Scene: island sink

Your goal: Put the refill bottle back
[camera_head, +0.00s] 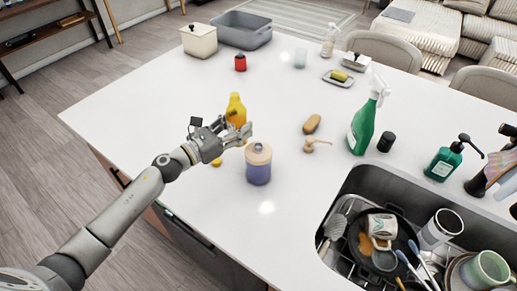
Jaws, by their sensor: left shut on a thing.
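The yellow bottle (236,103), which looks like the refill bottle, stands upright near the left part of the white island counter. My left gripper (243,131) reaches in from the left and is shut on the lower part of this bottle, hiding some of it. I cannot tell whether the bottle's base touches the counter. A small yellow piece (217,162), perhaps a cap, shows just below the gripper. My right gripper is not in view.
A purple jar with a beige lid (258,165) stands close to the gripper. A green spray bottle (363,126), black jar (386,142), brush (316,145) and green pump bottle (443,162) are right. The sink (345,192) holds dishes. A grey bin (242,30) stands at the back.

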